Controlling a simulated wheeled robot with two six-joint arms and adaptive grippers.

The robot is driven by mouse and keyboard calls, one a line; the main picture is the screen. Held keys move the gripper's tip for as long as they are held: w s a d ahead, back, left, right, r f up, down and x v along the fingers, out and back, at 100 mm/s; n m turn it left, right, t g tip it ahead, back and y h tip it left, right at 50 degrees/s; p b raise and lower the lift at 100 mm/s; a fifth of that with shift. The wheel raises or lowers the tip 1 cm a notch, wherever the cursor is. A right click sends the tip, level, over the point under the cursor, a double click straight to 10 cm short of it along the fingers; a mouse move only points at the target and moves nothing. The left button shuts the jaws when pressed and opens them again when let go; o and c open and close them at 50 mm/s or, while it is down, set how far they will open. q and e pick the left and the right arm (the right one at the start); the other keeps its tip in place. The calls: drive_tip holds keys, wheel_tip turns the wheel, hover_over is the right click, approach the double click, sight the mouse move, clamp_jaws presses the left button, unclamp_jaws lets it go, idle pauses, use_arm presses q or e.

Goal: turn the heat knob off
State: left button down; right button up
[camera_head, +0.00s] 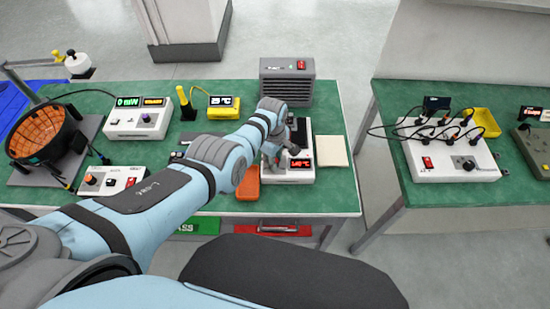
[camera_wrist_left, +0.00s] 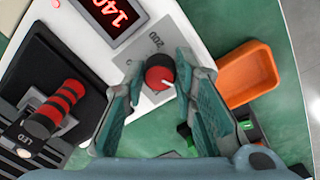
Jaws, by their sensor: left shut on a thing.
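The heat knob (camera_wrist_left: 156,72), with a red top, dark rim and white pointer line, sits on a grey plate on the white heater unit (camera_wrist_left: 88,28). A "200" mark shows beside it. My left gripper (camera_wrist_left: 158,84) is shut on the knob, one finger on each side, in the left wrist view. The red display (camera_wrist_left: 112,14) shows digits starting with 140. In the head view my left gripper (camera_head: 270,153) is at the left front of the unit, beside the lit red display (camera_head: 301,163), and hides the knob. My right gripper is not in view.
An orange tray (camera_wrist_left: 240,74) lies close beside the unit. A black block with a red-striped part (camera_wrist_left: 52,110) is on the unit's other side. A grey fan box (camera_head: 287,82) stands behind, and a cream pad (camera_head: 333,151) lies to the right on the green table.

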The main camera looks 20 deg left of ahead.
use_arm(q)
drive_tip(key=shift+s+f+n, duration=0.15)
drive_tip(key=shift+s+n, duration=0.05)
drive_tip(key=shift+n, duration=0.3)
drive_tip(key=c, duration=1.3)
unclamp_jaws()
drive_tip(key=shift+w, duration=0.15)
drive_tip(key=shift+r, duration=0.4)
wheel_tip(320, 180, up, 11)
drive_tip(key=shift+s+r, duration=0.15)
drive_tip(key=shift+s, duration=0.1)
drive_tip(key=shift+a, duration=0.1)
